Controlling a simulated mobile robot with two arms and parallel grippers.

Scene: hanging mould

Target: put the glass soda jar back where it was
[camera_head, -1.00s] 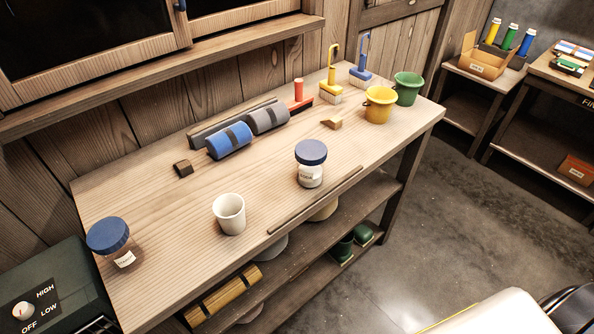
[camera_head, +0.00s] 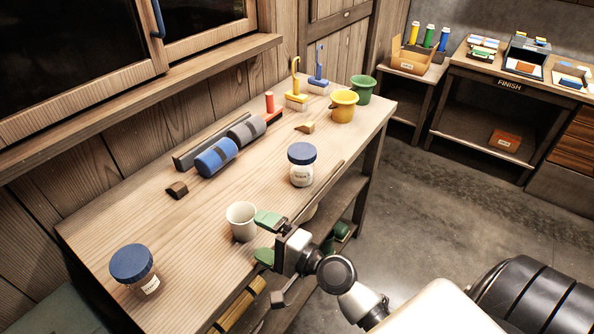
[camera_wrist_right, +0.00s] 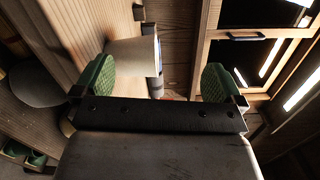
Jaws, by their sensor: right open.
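Two jars with blue lids stand upright on the wooden bench (camera_head: 120,215) in the head view. One jar (camera_head: 302,167), with white contents, stands near the bench's front edge, right of the cup. The other jar (camera_head: 137,270), with brownish see-through sides, stands at the near left end. Both labels are too small to read surely. My right gripper (camera_head: 266,238) is open, its green pads at the bench's front edge beside the white cup (camera_head: 241,224). In the right wrist view the cup (camera_wrist_right: 135,57) appears between the open fingers (camera_wrist_right: 158,82), apart from them. My left gripper is not in view.
A blue roll (camera_head: 216,157) and a grey roll lie at the back of the bench. A thin strip lies along the front edge by the white-filled jar. A yellow bucket (camera_head: 343,106), a green bucket (camera_head: 362,89) and brushes stand at the far end. A wall cabinet hangs above.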

